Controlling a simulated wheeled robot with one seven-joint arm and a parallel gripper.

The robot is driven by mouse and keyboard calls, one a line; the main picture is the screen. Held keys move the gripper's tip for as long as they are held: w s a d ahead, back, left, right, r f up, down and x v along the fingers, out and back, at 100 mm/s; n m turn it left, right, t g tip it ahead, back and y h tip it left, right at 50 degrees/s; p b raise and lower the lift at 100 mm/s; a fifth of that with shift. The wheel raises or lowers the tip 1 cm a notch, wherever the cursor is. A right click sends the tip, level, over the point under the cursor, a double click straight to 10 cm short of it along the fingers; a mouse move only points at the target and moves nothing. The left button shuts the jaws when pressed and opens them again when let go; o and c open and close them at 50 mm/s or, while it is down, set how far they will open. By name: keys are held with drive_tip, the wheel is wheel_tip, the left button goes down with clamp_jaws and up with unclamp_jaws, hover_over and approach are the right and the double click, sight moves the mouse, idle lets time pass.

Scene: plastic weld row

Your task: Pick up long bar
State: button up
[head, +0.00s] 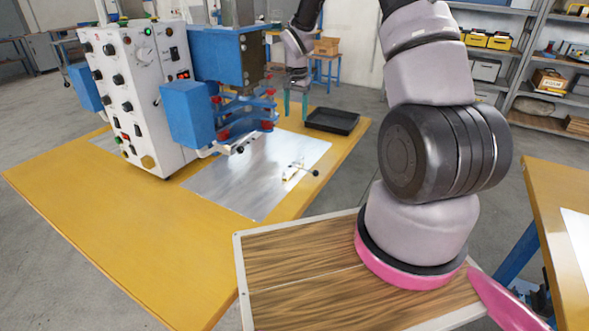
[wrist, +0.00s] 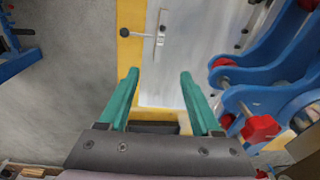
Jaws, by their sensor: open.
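My gripper (head: 295,106) is open over the far part of the yellow table, its two teal fingers pointing down. In the wrist view, the gap between the fingers (wrist: 159,76) is empty. A small pale, narrow piece (head: 293,169) with a thin rod ending in a black ball lies on the metal sheet, apart from my gripper. It also shows in the wrist view (wrist: 161,36), beyond the fingertips. I cannot tell whether this is the long bar; no other clear bar shows. A black tray (head: 333,121) stands just right of my gripper; its contents are unclear.
A white control box (head: 135,95) with knobs stands on the yellow table (head: 105,225). Blue machine arms with red knobs (wrist: 260,127) are close to the right of my fingers. The metal sheet (head: 235,190) is mostly clear. Shelves stand at the back right.

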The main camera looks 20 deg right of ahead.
sight(291, 165)
drive_tip(key=shift+m+g, duration=0.4)
drive_tip(key=shift+g, duration=0.1)
drive_tip(key=f, duration=1.2)
drive_tip(key=w+a+f, duration=0.1)
drive_tip(key=f, duration=0.4)
drive_tip(key=shift+f, duration=0.4)
drive_tip(key=f, duration=0.5)
drive_tip(key=shift+s+a+f, duration=0.25)
drive_tip(key=shift+s+f, duration=0.05)
clamp_jaws()
